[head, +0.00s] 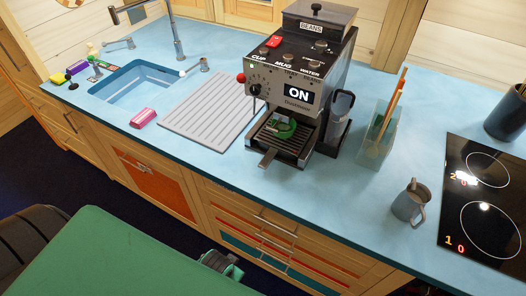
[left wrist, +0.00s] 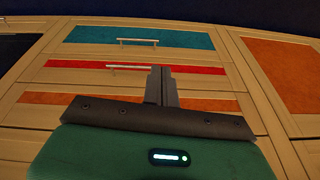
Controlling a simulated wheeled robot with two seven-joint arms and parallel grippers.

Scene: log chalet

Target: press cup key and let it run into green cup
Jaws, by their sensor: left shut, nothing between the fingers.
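The coffee machine (head: 292,75) stands on the blue counter with its display reading ON. The cup key (head: 263,53) is at the left of its sloped top panel, by the CUP label, with mug and water keys to its right. The green cup (head: 282,128) is on the drip grate (head: 270,146) at the machine's front, partly hidden by the machine. My left gripper (head: 224,264) is low in front of the drawers, well below the counter top and away from the machine. The left wrist view shows its fingers (left wrist: 162,84) shut and empty. My right gripper is out of view.
A glass holder with sticks (head: 378,135), a grey jug (head: 410,202) and a cooktop (head: 485,195) stand to the right. A draining board (head: 212,112) and sink lie left. Drawer handles (head: 275,227) face me.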

